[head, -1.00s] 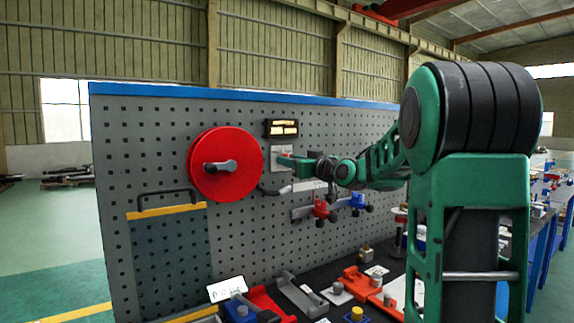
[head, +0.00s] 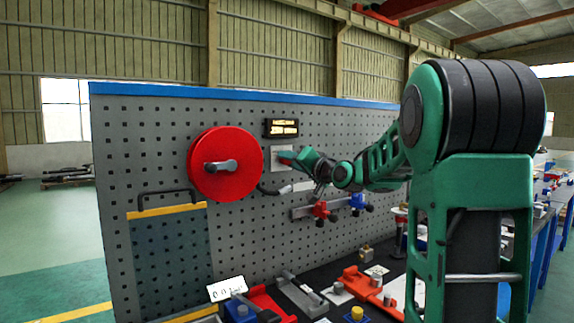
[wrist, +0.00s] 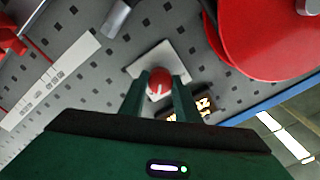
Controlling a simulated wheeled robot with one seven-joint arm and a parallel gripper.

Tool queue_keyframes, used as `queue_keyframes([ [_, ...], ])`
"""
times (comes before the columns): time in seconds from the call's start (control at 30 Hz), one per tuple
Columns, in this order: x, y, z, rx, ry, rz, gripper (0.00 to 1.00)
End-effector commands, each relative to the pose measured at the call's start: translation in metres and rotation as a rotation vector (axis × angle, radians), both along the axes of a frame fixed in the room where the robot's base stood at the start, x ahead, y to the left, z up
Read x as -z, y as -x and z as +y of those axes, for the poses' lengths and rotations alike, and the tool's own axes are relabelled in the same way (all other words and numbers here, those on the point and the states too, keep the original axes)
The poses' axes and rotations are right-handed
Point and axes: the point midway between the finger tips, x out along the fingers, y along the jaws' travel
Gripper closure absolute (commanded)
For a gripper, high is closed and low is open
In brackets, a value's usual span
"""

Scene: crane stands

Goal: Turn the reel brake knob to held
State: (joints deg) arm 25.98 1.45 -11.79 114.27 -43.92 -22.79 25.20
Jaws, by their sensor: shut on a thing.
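The reel brake knob (wrist: 159,83) is red with a pale pointer line. It sits on a light square plate (wrist: 140,66) on the pegboard. My gripper (wrist: 160,92) is shut on the knob, one green finger on each side of it. In the head view my gripper (head: 297,158) reaches the same plate (head: 274,160), and the knob is mostly hidden by the fingers. The red reel (head: 245,150) with its grey crank is on the board to the left of the plate.
A dark label panel with lit lettering (head: 282,128) is mounted just above the plate. A grey hose end (head: 275,190) and a rail with red and blue clamps (head: 300,212) are below. Several fixtures stand on the dark bench (head: 335,250).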

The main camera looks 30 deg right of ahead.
Motion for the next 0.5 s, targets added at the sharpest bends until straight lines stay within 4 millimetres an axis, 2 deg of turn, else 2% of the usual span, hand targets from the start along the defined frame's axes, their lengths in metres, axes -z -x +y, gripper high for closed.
queue_keyframes([
  [0.5,0.0032,0.0002,-0.0011,0.002,-0.062,0.008,0.93],
])
